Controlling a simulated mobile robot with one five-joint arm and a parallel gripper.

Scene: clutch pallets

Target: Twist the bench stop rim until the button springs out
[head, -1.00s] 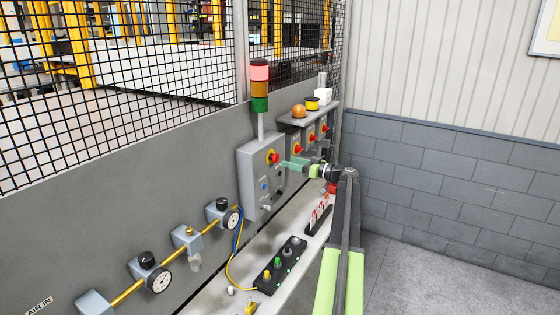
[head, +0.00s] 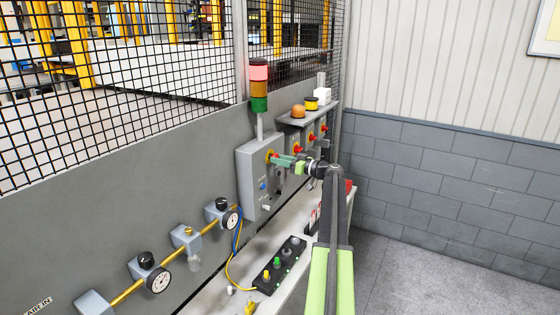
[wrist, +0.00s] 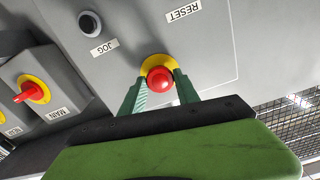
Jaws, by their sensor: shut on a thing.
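The bench stop is a red button (wrist: 160,80) on a yellow round base (wrist: 157,63), on the front of a grey control box (head: 250,190). In the wrist view my gripper (wrist: 160,92) has one green finger on each side of the red button, shut on its rim. In the head view the gripper (head: 279,160) reaches the box from the right, and its fingers cover most of the button. I cannot tell whether the button is in or out.
A red rotary switch (wrist: 30,92) marked MAIN is beside the box. A stack light (head: 259,85) stands above it. A black pendant (head: 279,265) with several buttons lies on the bench below. Gauges (head: 158,280) line the panel at left.

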